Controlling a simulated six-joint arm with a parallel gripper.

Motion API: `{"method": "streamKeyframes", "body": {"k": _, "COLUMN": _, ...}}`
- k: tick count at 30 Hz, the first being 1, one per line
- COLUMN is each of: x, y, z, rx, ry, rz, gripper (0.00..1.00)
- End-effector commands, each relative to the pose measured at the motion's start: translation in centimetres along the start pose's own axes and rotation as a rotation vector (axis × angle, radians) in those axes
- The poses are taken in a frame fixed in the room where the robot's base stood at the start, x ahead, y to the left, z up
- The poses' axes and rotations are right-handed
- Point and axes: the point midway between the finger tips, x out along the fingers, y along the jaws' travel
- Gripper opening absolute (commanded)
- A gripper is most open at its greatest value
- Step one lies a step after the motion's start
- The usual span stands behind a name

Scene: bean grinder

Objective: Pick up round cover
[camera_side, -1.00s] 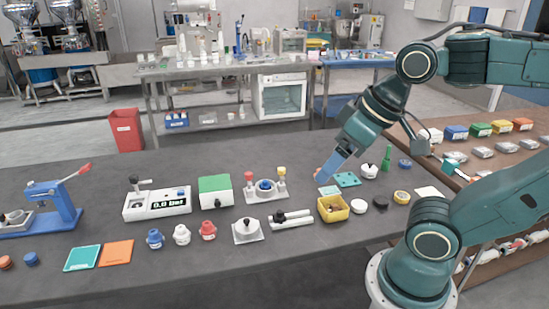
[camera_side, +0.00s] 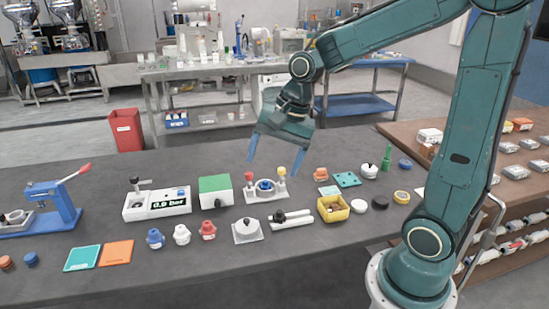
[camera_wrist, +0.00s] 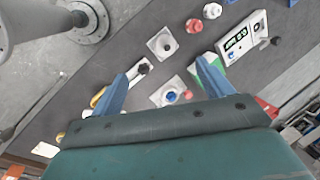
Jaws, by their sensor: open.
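My gripper (camera_side: 274,165) is open and empty, fingers pointing down, above the station with a blue centre piece (camera_side: 265,186) and red and yellow knobs. Its blue fingers also show in the wrist view (camera_wrist: 162,70). Two things look like a round cover, and I cannot tell which is meant. One is a white round lid with a black knob (camera_side: 369,171) at the right of the dark table. The other is a pale domed piece with a dark knob on a square plate (camera_side: 246,230), near the front; it also shows in the wrist view (camera_wrist: 162,43). My gripper touches neither.
A black-handled tool (camera_side: 292,219), a yellow bin (camera_side: 333,209), a green-topped box (camera_side: 215,191) and a display unit (camera_side: 157,203) stand around the gripper. A green upright piece (camera_side: 387,158) is beside the white lid.

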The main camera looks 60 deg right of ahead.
Motion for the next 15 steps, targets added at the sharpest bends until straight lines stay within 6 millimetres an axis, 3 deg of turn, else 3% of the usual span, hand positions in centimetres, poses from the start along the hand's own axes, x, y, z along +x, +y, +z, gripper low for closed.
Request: {"method": "streamKeyframes", "body": {"k": 15, "x": 8.7, "y": -1.6, "z": -6.4, "rx": 0.713, "ry": -0.164, "rz": 0.074, "gripper": 0.79}}
